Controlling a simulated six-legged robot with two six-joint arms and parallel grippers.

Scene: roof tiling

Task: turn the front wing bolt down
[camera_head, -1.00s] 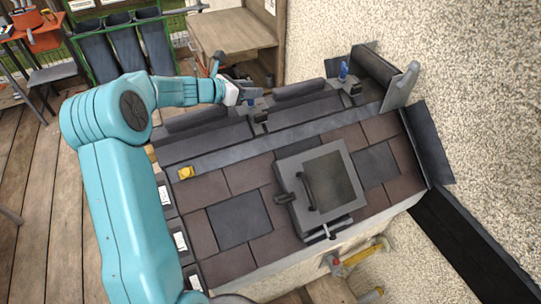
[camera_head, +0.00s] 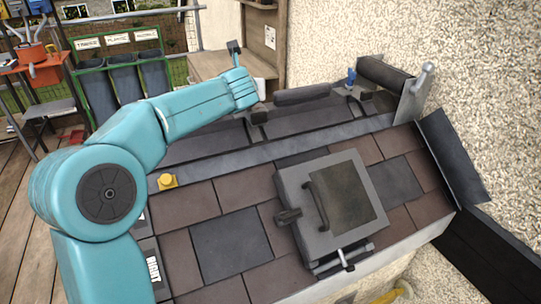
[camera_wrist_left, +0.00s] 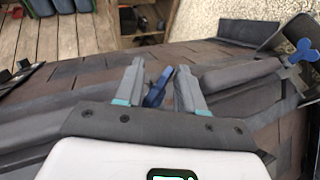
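Two blue wing bolts stand along the roof ridge. In the left wrist view, one bolt (camera_wrist_left: 157,87) shows between the fingers of my left gripper (camera_wrist_left: 160,68). A gap shows beside it, so the fingers look open around it; contact cannot be made out. In the head view my left forearm and wrist hide this bolt and the fingers. The other wing bolt (camera_head: 351,77) stands upright farther along the ridge, and it also shows in the left wrist view (camera_wrist_left: 303,52). My right gripper is not in view.
A grey skylight (camera_head: 292,180) with a dark handle sits on the brown and slate tiles. A yellow block (camera_head: 167,181) lies on the grey strip (camera_head: 225,160) below the ridge. Ridge caps (camera_head: 303,94) line the top. A rough wall (camera_head: 480,80) stands right.

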